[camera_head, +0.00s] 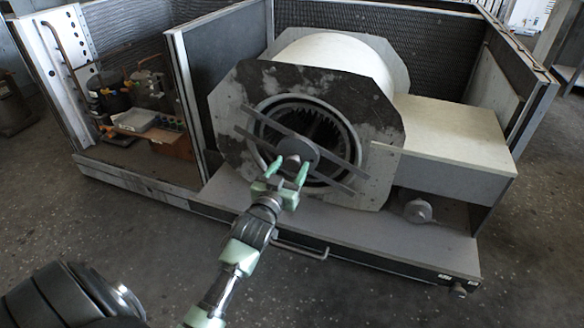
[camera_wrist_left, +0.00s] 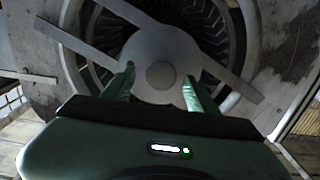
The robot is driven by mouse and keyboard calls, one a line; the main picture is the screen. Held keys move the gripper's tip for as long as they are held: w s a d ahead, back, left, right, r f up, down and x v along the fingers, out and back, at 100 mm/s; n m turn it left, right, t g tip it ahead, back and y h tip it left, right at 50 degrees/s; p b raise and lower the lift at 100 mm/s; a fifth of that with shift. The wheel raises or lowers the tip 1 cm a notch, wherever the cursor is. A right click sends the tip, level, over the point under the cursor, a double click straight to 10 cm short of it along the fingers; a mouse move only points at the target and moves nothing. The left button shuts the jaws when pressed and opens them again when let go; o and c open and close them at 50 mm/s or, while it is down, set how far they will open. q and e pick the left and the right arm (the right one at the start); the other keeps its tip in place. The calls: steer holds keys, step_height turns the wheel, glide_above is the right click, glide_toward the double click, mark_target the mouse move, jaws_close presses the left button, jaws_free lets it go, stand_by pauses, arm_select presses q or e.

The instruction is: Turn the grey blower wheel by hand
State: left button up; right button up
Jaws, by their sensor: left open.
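The grey blower wheel (camera_head: 322,132) sits inside the round opening of the blower housing (camera_head: 372,105); its dark fins also show in the left wrist view (camera_wrist_left: 205,18). A grey hub disc with flat bracket arms (camera_head: 297,153) lies across the front of the opening and covers part of the wheel. My left gripper (camera_head: 288,167) is in front of the hub, its two green fingers apart. In the left wrist view the fingertips (camera_wrist_left: 160,80) stand either side of the hub's lower part, with no grip on it. Whether they touch it cannot be told. My right gripper is not in view.
A pale box duct (camera_head: 455,125) extends right of the housing, with a small round grey part (camera_head: 417,211) below it. A metal frame (camera_head: 190,110) and panels surround the unit. Left of it is a bay with small components (camera_head: 150,118). The floor in front is open.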

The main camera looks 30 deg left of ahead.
arm_select(q)
steer(key=shift+w+a, duration=0.15)
steer(key=shift+w, duration=0.3)
jaws_close()
